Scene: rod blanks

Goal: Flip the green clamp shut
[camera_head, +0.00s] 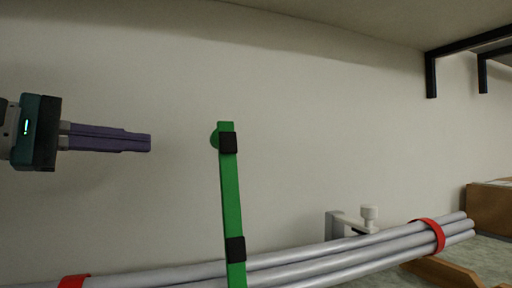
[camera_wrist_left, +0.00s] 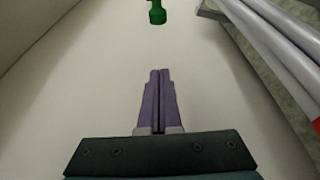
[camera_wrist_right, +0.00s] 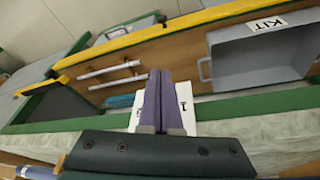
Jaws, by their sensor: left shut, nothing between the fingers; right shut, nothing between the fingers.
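The green clamp (camera_head: 231,195) shows in the head view as a long green arm with black pads, standing nearly upright in front of the grey rods. Its lower end runs out of the picture. A green end piece, likely the clamp's tip (camera_wrist_left: 157,12), shows at the top of the left wrist view. My left gripper (camera_head: 150,142) is shut and empty, to the left of the clamp's upper end and apart from it; its purple fingers also show in the left wrist view (camera_wrist_left: 160,72). My right gripper (camera_wrist_right: 160,72) is shut and empty, seen only in the right wrist view, away from the clamp.
Grey rods (camera_head: 330,262) bound with red bands (camera_head: 432,236) lie along the bottom of the head view. A white fixture (camera_head: 350,222) stands behind them. A shelf with black brackets (camera_head: 431,75) is above right. The right wrist view shows a grey KIT bin (camera_wrist_right: 262,60).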

